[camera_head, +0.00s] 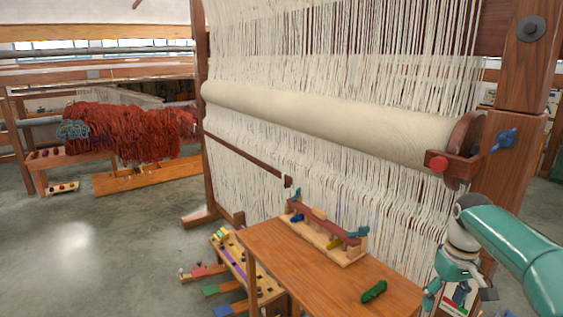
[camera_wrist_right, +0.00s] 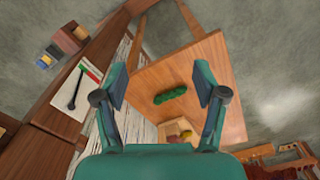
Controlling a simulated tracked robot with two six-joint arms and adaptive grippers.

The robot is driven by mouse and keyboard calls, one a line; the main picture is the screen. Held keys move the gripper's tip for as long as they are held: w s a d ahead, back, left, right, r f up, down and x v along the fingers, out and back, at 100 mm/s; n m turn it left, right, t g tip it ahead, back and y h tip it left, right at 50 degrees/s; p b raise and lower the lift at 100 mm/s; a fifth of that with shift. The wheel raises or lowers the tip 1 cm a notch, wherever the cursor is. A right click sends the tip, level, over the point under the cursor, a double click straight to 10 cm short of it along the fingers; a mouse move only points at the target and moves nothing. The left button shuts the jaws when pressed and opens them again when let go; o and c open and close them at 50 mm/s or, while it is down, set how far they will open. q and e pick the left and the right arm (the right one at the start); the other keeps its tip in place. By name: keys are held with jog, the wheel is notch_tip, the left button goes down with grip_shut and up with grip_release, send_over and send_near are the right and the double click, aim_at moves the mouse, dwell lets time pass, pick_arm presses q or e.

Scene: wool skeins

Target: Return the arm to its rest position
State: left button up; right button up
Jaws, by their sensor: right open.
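My right arm (camera_head: 515,250) is teal and comes in from the right edge of the head view. My right gripper (camera_head: 458,293) hangs past the right end of the small wooden table, partly cut off by the bottom edge. In the right wrist view my right gripper (camera_wrist_right: 163,92) is open, with nothing between its fingers. A green wool skein (camera_head: 373,291) lies on the table near its front right. The skein also shows in the wrist view (camera_wrist_right: 170,95), below and beyond the spread fingers, apart from them. My left gripper does not show.
A wooden table (camera_head: 290,265) stands before a tall loom with a cloth roll (camera_head: 330,120) and hanging warp threads. A wooden rack (camera_head: 325,232) with coloured pieces sits on the table. The loom's post (camera_head: 520,80) rises near my right arm. Open floor (camera_head: 110,250) lies at left.

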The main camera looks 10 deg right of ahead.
jog(key=a+f+y, duration=0.1)
jog(key=a+f, duration=0.7)
jog(key=f, duration=0.4)
jog(key=a+f+y, duration=0.1)
jog(key=a+f, duration=0.7)
jog(key=f, duration=0.3)
jog(key=s+a+f+m+y, duration=0.1)
jog(key=s+a+f, duration=0.5)
jog(key=s, duration=0.4)
jog(key=s+a+f, duration=0.6)
jog(key=s+a, duration=0.1)
jog(key=s, duration=0.4)
jog(key=shift+a+m+y, duration=0.4)
jog(key=shift+f, duration=0.1)
